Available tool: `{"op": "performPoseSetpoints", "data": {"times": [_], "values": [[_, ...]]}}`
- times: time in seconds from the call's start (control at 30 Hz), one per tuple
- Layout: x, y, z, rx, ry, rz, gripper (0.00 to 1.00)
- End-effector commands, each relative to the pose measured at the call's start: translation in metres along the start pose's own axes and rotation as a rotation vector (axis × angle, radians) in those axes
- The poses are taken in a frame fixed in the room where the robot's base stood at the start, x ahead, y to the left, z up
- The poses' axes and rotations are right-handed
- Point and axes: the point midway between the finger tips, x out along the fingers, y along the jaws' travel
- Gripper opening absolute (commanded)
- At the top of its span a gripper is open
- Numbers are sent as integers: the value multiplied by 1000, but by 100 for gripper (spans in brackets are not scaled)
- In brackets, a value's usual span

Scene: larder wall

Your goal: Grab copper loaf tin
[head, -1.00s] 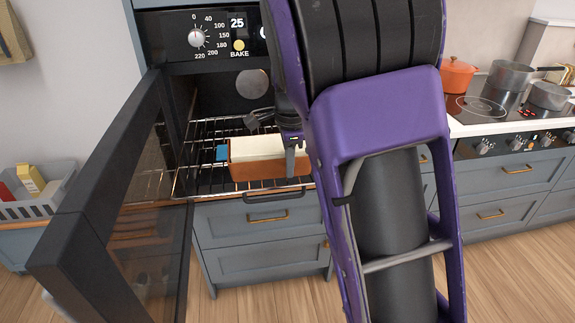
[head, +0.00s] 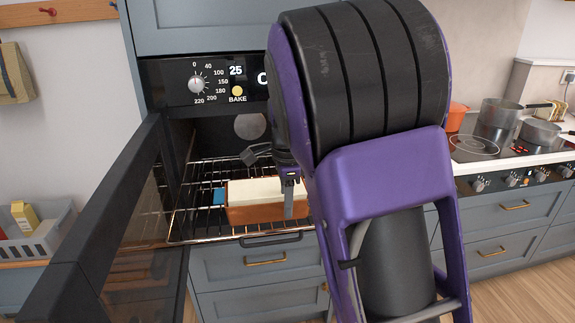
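The copper loaf tin (head: 255,215) sits on the wire rack in the open oven, with its long side facing me. It has a copper-orange outer wall and a pale, cream top or inside. Its right end is hidden behind my arm. My gripper (head: 288,190) is at the tin's right part, with one grey finger hanging down in front of the near wall. I cannot tell whether that finger touches the wall. The other finger is not clearly seen, so its opening cannot be made out.
The oven door (head: 100,220) stands open on the left. The rack (head: 190,228) is pulled out, with a small blue thing (head: 219,196) left of the tin. Drawers are below. Pots (head: 500,113) stand on the hob at right; a grey crate (head: 40,235) is at far left.

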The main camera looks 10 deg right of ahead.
Motion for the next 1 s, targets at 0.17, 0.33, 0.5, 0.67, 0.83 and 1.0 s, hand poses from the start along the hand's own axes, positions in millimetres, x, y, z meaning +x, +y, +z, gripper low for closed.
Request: {"op": "performPoseSetpoints", "data": {"times": [0.17, 0.33, 0.5, 0.67, 0.83, 1.0], "values": [[-47, -1, 0, -1, -1, -5, 39], [-89, -1, 0, -1, -1, -5, 39], [-124, -1, 0, 0, 0, -4, 39], [-144, 0, 0, 0, 0, -1, 39], [-151, 0, 0, 0, 1, 0, 39], [-151, 0, 0, 0, 1, 1, 39]]}}
